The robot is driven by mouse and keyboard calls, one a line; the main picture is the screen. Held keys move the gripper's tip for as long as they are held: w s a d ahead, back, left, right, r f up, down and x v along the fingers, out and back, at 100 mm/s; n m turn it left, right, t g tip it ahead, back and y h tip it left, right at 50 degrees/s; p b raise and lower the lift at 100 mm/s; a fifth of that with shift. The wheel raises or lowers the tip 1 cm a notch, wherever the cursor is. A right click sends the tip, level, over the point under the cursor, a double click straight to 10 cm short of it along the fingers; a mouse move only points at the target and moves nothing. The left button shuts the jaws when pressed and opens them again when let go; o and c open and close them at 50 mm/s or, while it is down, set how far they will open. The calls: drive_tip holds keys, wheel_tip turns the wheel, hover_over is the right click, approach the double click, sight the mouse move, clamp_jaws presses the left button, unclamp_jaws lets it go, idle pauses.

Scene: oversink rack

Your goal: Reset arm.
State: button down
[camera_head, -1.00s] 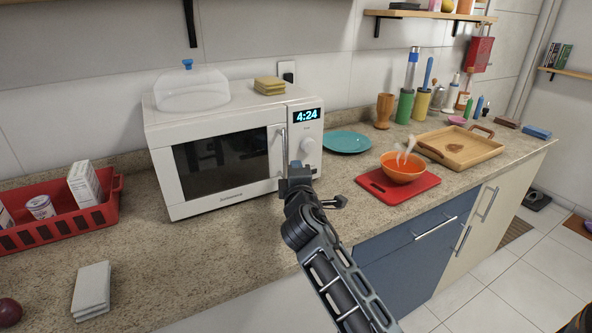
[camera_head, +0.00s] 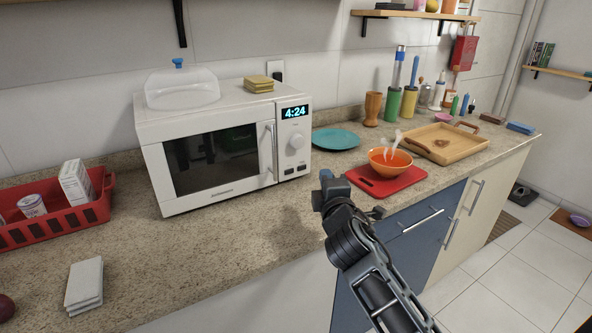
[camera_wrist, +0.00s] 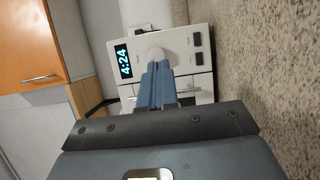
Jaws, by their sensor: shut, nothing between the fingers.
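My gripper (camera_head: 326,177) is shut and empty. In the head view it is above the counter's front edge, to the right of and in front of the microwave, apart from it. In the wrist view my gripper's blue fingers (camera_wrist: 155,86) are together, with the microwave's control panel behind them. The white microwave (camera_head: 211,161) stands on the counter with its door shut and its display reading 4:24. It also shows in the wrist view (camera_wrist: 180,42).
A red cutting board (camera_head: 410,181) with an orange bowl (camera_head: 391,164) lies right of my gripper. A wooden tray (camera_head: 479,148) and teal plate (camera_head: 336,139) are behind. A red basket (camera_head: 72,226) and stacked pale cloths (camera_head: 85,285) are left. The counter (camera_head: 215,245) before the microwave is clear.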

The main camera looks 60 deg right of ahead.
drive_tip(key=s+a+f+t+y, duration=0.2)
drive_tip(key=s+a+f+y, duration=0.15)
drive_tip(key=a, duration=0.65)
drive_tip(key=s+a+f+t+y, duration=0.25)
drive_tip(key=a+f+y, duration=0.2)
drive_tip(key=a, duration=0.55)
drive_tip(key=s+a+r+m+y, duration=0.2)
drive_tip(key=s+a+m+y, duration=0.1)
drive_tip(key=s+a, duration=0.4)
drive_tip(key=s+a+r+m+y, duration=0.3)
drive_tip(key=s+a+y, duration=0.1)
drive_tip(key=s+a, duration=0.3)
drive_tip(key=a, duration=0.2)
drive_tip(key=shift+s+a+t, duration=0.15)
drive_tip(key=shift+a+t, duration=0.2)
drive_tip(key=shift+a, duration=0.05)
